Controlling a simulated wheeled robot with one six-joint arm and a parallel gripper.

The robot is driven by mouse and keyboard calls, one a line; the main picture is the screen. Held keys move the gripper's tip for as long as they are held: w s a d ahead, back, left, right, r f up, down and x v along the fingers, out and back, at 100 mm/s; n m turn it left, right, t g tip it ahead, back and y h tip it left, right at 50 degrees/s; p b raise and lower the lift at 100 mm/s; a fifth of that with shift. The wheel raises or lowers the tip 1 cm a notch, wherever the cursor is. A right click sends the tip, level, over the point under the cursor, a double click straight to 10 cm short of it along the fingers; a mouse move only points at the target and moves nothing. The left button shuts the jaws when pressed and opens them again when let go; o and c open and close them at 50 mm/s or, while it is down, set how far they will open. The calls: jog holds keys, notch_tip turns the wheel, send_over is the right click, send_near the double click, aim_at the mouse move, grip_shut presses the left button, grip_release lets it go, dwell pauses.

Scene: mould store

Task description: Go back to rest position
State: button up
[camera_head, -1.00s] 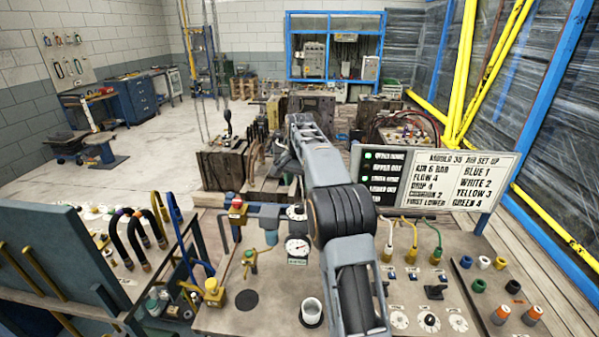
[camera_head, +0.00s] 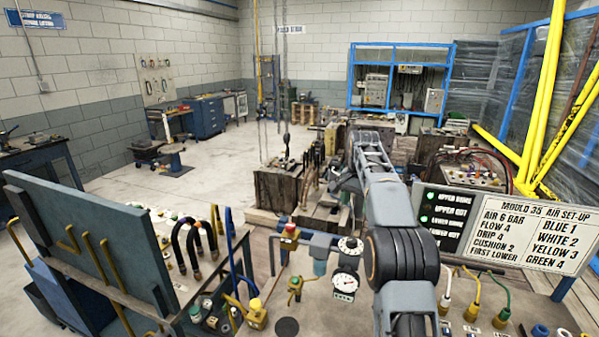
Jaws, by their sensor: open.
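My arm rises from the lower right of the bench in the head view, bends at a dark ringed elbow and reaches away over the far side. My gripper (camera_head: 337,186) is at the far end, small and partly covered by the forearm. It is open, with nothing visible between the jaws. It hangs near the wooden blocks behind the bench; I cannot tell how far above them.
The bench holds a gauge (camera_head: 345,284), valves and a yellow fitting (camera_head: 256,315). A sign board (camera_head: 508,229) stands right of my arm. A dark panel (camera_head: 95,245) stands left. A wooden block (camera_head: 280,190) lies beyond the bench. Free floor (camera_head: 215,185) stretches back left.

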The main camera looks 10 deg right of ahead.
notch_tip(320, 180, down, 5)
jog(key=n, duration=0.2)
jog(key=shift+w+n, duration=0.15)
jog(key=shift+n, duration=0.15)
jog(key=shift+s+a+f+n, duration=0.4)
jog(key=shift+s+f+n, duration=0.15)
jog(key=shift+s, duration=0.15)
jog(key=s+a+f+n+t+b, duration=0.1)
jog(key=s+a+n, duration=0.1)
jog(key=s, duration=0.7)
jog(key=s+a+f+n+t+b, duration=0.1)
jog(key=s+a, duration=0.4)
jog(key=s, duration=0.5)
jog(key=s+a+f+n+t+b, duration=0.1)
jog(key=s+a+n+t, duration=0.1)
jog(key=s, duration=0.8)
jog(key=shift+s+a+n+t, duration=0.15)
jog(key=shift+a+n+t, duration=0.4)
jog(key=shift+a, duration=0.55)
jog(key=shift+f, duration=0.1)
